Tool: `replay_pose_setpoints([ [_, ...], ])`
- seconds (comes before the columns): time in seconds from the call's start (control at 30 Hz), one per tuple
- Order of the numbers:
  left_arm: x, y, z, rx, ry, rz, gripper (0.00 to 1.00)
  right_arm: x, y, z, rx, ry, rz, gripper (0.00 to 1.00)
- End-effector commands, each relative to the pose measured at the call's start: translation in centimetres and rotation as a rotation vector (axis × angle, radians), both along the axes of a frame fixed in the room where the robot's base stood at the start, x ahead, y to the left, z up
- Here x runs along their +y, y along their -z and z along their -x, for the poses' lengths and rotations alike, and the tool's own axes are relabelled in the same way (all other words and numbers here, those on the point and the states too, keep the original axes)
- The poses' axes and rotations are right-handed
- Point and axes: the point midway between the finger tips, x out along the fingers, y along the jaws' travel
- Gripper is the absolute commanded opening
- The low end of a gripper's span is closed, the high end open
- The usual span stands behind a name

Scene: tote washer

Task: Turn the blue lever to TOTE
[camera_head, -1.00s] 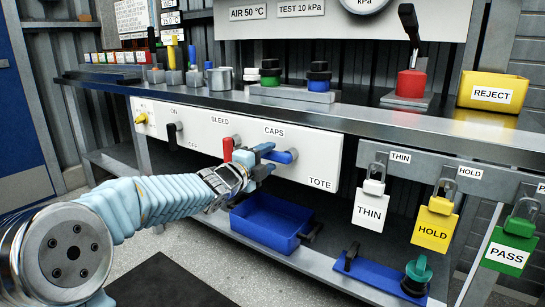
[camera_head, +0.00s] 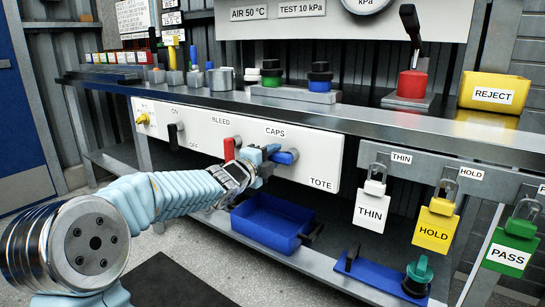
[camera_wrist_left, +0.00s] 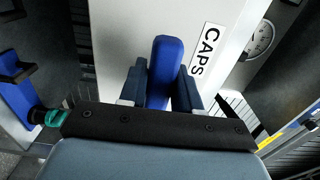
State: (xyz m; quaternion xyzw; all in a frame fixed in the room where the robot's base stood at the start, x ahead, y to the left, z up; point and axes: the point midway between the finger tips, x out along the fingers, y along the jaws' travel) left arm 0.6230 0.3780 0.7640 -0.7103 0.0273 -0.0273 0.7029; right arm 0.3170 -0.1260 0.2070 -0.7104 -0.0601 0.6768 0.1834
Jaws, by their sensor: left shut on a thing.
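The blue lever (camera_head: 286,156) is on the white panel (camera_head: 327,166) under the bench top. It lies about level, below the CAPS label (camera_head: 275,133) and up and left of the TOTE label (camera_head: 320,183). My left gripper (camera_head: 272,152) is shut on the lever. In the left wrist view the blue lever (camera_wrist_left: 165,70) stands between the two dark fingers of my left gripper (camera_wrist_left: 163,88), beside the CAPS label (camera_wrist_left: 206,47). The lever's pivot is hidden behind the gripper. My right gripper is not in view.
The red BLEED lever (camera_head: 229,149) is close to the left of my gripper. A black ON/OFF lever (camera_head: 175,133) is further left. A blue bin (camera_head: 268,225) stands on the lower shelf below. Tags THIN, HOLD and PASS (camera_head: 508,255) hang at the right.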

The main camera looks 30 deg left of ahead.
Motion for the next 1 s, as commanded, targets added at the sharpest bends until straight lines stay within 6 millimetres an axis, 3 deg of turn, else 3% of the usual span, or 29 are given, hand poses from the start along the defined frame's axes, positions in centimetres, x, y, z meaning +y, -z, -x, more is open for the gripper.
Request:
replay_pose_setpoints([
  [0.47,0.0,0.6,0.0,0.011,0.000,0.117,0.00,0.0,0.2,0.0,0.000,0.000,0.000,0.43],
  [1.0,-0.8,2.4,0.1,0.049,0.001,0.601,0.00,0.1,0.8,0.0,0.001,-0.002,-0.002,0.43],
])
